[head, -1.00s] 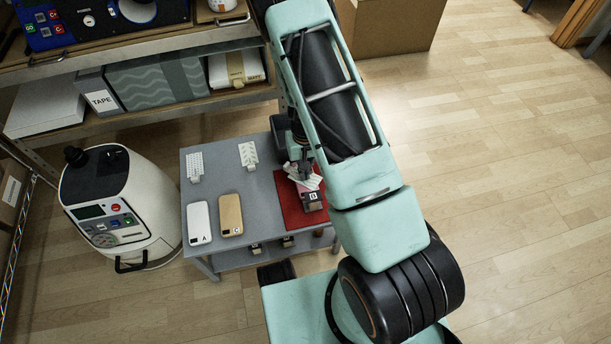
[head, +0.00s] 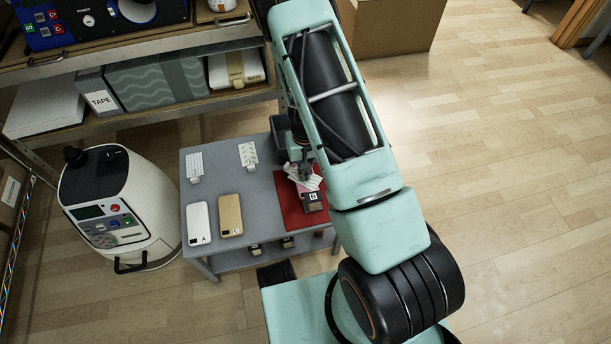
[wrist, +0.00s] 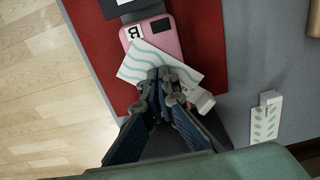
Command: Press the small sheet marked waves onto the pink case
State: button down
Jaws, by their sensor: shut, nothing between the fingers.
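The pink case (wrist: 166,38), labelled B, lies on a red mat (wrist: 199,20) in the wrist view. The small sheet marked waves (wrist: 137,62), white with teal wavy lines, lies slanted across the case and sticks out past its left side; a white tab (wrist: 201,100) is at its right end. My gripper (wrist: 158,75) is shut and empty, its fingertips over the sheet's near edge. Whether they touch it I cannot tell. In the head view the sheet (head: 309,184) shows under my gripper, and most of the pink case is hidden.
A white case A (head: 199,222) and a tan case C (head: 230,215) lie on the grey table (head: 217,180), left of the mat. A dotted sheet (head: 195,164) and a leaf-patterned sheet (head: 248,154) are farther back. A shelf stands behind.

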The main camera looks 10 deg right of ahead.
dwell(0.4)
jog(key=shift+r+p, duration=2.25)
jog(key=shift+r, duration=0.75)
